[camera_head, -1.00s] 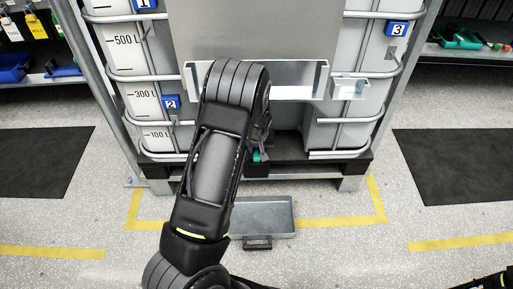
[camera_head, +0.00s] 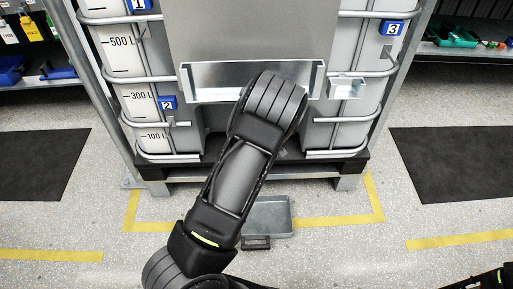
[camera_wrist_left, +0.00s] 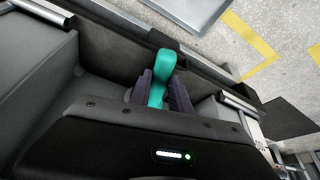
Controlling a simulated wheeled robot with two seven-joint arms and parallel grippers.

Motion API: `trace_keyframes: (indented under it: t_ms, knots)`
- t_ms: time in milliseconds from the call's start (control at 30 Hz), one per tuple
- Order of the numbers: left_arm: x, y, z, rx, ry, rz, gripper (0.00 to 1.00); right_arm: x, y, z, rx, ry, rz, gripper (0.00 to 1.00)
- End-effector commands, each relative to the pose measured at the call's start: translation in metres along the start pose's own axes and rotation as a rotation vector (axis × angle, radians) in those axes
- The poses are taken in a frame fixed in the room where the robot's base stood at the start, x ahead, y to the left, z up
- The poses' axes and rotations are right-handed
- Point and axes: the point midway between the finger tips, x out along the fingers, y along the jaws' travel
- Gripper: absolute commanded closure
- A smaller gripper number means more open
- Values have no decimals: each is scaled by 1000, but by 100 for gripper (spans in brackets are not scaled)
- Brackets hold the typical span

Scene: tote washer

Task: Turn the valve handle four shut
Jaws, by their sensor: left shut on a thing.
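A teal valve handle (camera_wrist_left: 163,62) shows in the left wrist view, at the opening low in the tank's front. My left gripper (camera_wrist_left: 159,80) is shut on it, with one dark finger on each side. The handle's far end sticks out beyond the fingers. In the head view my left arm covers the handle and the gripper. No number four label is in sight. My right gripper is not in view; only a bit of that arm shows at the bottom right corner.
The caged tank (camera_head: 136,70) stands on a dark pallet, with blue tags 1, 2 (camera_head: 167,102) and 3 (camera_head: 392,27). A metal trough (camera_head: 215,78) is above the opening. A grey tray (camera_head: 268,212) lies on the floor. Dark mats (camera_head: 455,160) flank the yellow floor lines.

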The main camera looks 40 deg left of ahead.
Motion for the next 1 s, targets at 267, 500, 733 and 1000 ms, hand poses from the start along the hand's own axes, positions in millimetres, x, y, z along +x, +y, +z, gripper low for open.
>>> trace_keyframes:
  t_ms: [267, 500, 733, 1000]
  knots:
    - [1, 18, -1, -153, 2, -64, 100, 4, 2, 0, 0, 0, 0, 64]
    - [1, 23, -3, -217, 1, -89, 100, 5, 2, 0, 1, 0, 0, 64]
    - [1, 24, -3, -225, 1, -91, 100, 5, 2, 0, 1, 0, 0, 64]
    - [1, 23, -3, -224, 0, -91, 67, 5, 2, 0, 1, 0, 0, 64]
